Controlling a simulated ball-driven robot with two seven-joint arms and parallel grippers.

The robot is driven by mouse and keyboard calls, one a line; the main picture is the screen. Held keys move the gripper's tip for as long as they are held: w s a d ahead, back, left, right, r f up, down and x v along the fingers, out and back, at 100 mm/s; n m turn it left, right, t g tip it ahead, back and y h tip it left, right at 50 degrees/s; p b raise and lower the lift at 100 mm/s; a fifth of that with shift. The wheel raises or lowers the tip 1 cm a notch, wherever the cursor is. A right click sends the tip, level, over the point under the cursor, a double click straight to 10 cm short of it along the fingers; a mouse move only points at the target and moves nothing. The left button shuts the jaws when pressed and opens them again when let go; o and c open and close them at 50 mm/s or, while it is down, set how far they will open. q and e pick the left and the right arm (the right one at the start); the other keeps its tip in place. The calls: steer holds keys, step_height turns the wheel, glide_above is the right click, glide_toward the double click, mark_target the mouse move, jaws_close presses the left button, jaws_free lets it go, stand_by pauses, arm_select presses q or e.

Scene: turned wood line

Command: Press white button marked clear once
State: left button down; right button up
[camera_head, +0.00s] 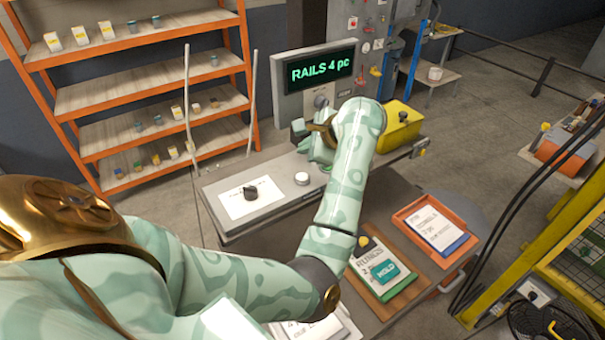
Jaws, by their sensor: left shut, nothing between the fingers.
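A round white button (302,178) stands on the top of the grey console (275,207). I cannot read any marking on it. My left gripper (300,133) is above and behind this button in the picture, near the base of the display, and apart from the button. It is shut and empty, and my forearm and wrist partly hide it. The display (320,69) reads "RAILS 4 pc" in green. A grey round part (320,101) sits on the panel below the display, close to my gripper. My right gripper is not in view.
A yellow box (400,126) stands right of my wrist. A green-edged "RUNGS" card (367,287) and an orange tray (403,213) lie in front. An orange shelf (250,75) stands behind left.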

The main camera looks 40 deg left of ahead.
mark_target(306, 179)
arm_select(q)
step_height(306, 179, down, 5)
steer(key=b, duration=0.3)
steer(key=shift+f, duration=0.2)
steer(key=shift+f+b, duration=0.3)
steer(key=shift+b, duration=0.25)
stand_by(1.2)
steer(key=shift+f+b, duration=0.35)
steer(key=shift+b, duration=0.35)
steer(key=shift+f+b, duration=0.4)
steer(key=shift+b, duration=0.15)
stand_by(0.5)
steer(key=shift+r, duration=0.15)
steer(key=shift+r+p, duration=0.35)
steer(key=shift+r, duration=0.3)
steer(key=shift+r, duration=0.1)
